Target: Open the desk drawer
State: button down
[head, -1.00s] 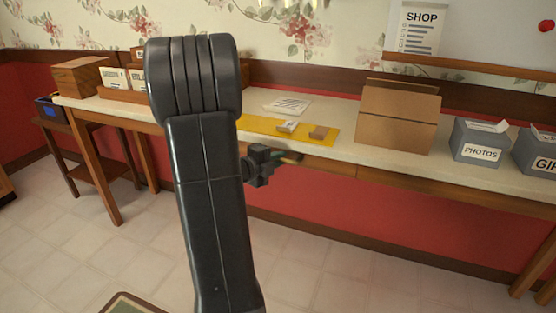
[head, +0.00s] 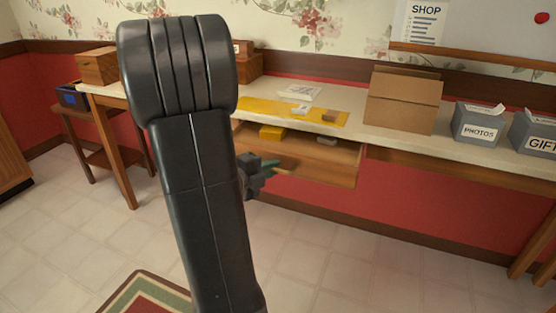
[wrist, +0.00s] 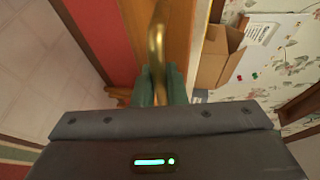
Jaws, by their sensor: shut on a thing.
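The desk drawer (head: 308,163) stands pulled out from under the desk top in the head view, with its inside showing. A yellow item (head: 271,132) and a small grey-brown item (head: 326,139) lie in it. My gripper (head: 272,164) is at the drawer's front. In the wrist view, its green fingers (wrist: 161,88) are shut on a brass handle (wrist: 158,45) fixed to the wooden drawer front. My arm hides the left part of the drawer in the head view.
The desk (head: 378,145) carries a cardboard box (head: 402,102), a grey photos bin (head: 476,129) and a yellow mat (head: 262,107). A small side table (head: 72,108) stands at the left. A striped rug (head: 135,291) lies on the floor. The tiled floor before the desk looks clear.

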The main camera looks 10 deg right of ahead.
jog(key=shift+s+a, duration=0.55)
jog(key=shift+s, duration=0.25)
jog(key=shift+s+a, duration=0.55)
jog(key=shift+s, duration=0.25)
jog(key=shift+s+a, duration=0.55)
jog(key=shift+s, duration=0.25)
jog(key=c, duration=1.8)
grip_release()
jog(key=shift+o, duration=0.2)
jog(key=p+v, duration=0.2)
jog(key=v, duration=1.1)
jog(key=shift+s+a+p, duration=0.2)
jog(key=shift+a+p, duration=0.15)
jog(key=shift+d+r, duration=0.1)
jog(key=b+x, duration=0.2)
jog(key=x, duration=1.1)
jog(key=shift+w+d+b, duration=0.2)
jog(key=shift+d+b, duration=0.1)
jog(key=shift+b, duration=0.1)
